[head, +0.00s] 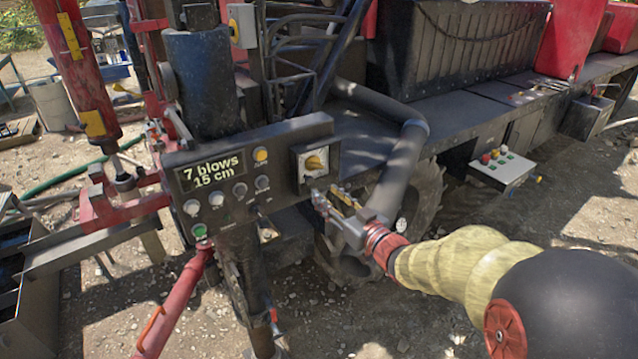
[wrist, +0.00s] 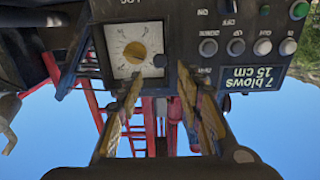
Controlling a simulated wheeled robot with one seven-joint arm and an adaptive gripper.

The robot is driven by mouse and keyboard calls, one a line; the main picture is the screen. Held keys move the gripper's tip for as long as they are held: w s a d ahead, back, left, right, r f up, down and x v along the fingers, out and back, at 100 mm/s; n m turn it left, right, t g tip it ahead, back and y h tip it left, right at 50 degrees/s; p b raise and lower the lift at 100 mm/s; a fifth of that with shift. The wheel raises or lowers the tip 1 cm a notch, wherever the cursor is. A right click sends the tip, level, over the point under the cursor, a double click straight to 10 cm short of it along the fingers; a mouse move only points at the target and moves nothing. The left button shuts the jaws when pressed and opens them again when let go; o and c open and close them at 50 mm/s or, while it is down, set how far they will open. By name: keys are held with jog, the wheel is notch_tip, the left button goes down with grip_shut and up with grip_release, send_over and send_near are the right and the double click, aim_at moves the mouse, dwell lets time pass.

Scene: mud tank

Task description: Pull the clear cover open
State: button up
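A white square dial plate with a yellow knob (head: 314,162) sits at the right end of the black control panel (head: 240,178). The dial also shows in the wrist view (wrist: 136,50), where the picture is upside down. A clear cover over the dial is hard to make out; a small dark round piece (wrist: 159,61) shows at the dial's edge. My gripper (head: 330,198) is just below and right of the dial in the head view. In the wrist view, its fingers (wrist: 160,80) are spread apart near that dark piece, with nothing visible between them.
The panel has a display (head: 211,172) reading "7 blows 15 cm" and several round buttons left of the dial. A thick black hose (head: 395,170) curves close behind my gripper. A white box with coloured buttons (head: 502,166) hangs farther right. Gravel ground lies below.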

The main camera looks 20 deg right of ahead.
aim_at(311, 181)
jog(key=x, duration=0.7)
jog(key=shift+c, duration=0.6)
jog(key=c, duration=0.8)
grip_shut()
